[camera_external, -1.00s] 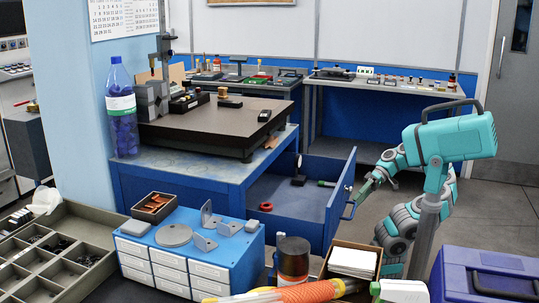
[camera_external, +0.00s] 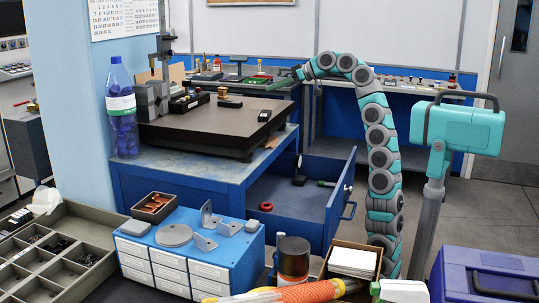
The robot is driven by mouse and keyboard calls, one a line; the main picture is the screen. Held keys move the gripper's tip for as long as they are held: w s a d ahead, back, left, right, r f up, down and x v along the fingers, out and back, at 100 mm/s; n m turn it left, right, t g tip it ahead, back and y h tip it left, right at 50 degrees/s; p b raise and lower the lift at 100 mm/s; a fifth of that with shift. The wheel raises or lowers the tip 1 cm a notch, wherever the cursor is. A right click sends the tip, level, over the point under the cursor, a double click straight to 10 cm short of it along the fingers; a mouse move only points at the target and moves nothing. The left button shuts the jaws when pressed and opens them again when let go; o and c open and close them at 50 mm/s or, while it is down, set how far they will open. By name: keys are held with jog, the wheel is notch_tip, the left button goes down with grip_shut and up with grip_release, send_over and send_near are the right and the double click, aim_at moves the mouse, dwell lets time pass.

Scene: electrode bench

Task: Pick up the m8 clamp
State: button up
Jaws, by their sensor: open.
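I cannot tell which item is the m8 clamp; no piece is clearly recognisable as it at this size. The back bench carries several small items, including a green tray (camera_external: 258,79).
A dark surface plate (camera_external: 205,127) stands on the blue bench, with a tall stand (camera_external: 165,60). A blue small-parts cabinet (camera_external: 165,262) with metal brackets is in front. A teal device on a pole (camera_external: 460,128) stands right of my arm.

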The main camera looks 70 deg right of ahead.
aim_at(231, 102)
jog(key=w+a+n, duration=0.1)
jog(key=a, duration=0.3)
jog(key=w+a+n+y, duration=0.1)
jog(key=w+a, duration=0.1)
jog(key=a, duration=0.2)
jog(key=w+a+r+n, duration=0.1)
jog(key=a, duration=0.4)
jog(key=shift+w+a+g+y, duration=0.1)
jog(key=shift+w+g+y, duration=0.1)
jog(key=shift+g+y, duration=0.1)
jog(key=x, duration=0.2)
jog(key=shift+w+f, duration=0.2)
jog(key=x, duration=0.3)
jog(key=d+x, duration=0.1)
jog(key=x, duration=0.1)
jog(key=shift+w+f+p, duration=0.1)
jog(key=shift+f+p, duration=0.05)
jog(key=shift+p, duration=0.25)
grip_shut()
